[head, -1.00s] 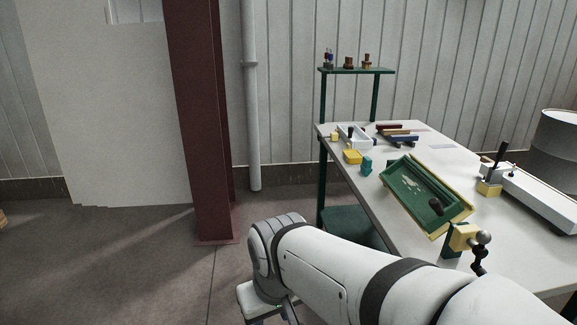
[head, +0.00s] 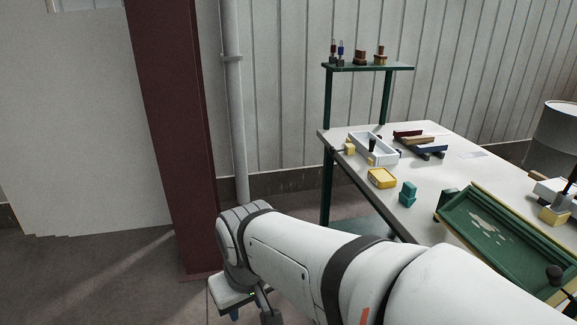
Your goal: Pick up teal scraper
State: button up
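A small teal object (head: 407,194) stands on the near left part of the worktable, between a yellow box and the green tray. It is the only small teal thing I see, so I take it for the teal scraper; its exact shape is too small to tell. My arm reaches across the bottom of the head view. My gripper (head: 251,314) hangs at the bottom edge, left of the table and well apart from the teal object. The gripper's fingertips are partly cut off, so its opening is unclear.
The worktable (head: 440,196) bears a yellow box (head: 382,178), a white tray (head: 374,150) with tools, several dark bars (head: 420,143) and a tilted green tray (head: 496,232). A raised green shelf (head: 368,67) stands behind. A dark red column (head: 180,140) rises at left.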

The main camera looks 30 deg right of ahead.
aim_at(406, 197)
jog(key=u, duration=0.1)
jog(key=i, duration=2.05)
jog(key=z, duration=3.1)
jog(key=i, duration=1.05)
jog(key=z, duration=0.05)
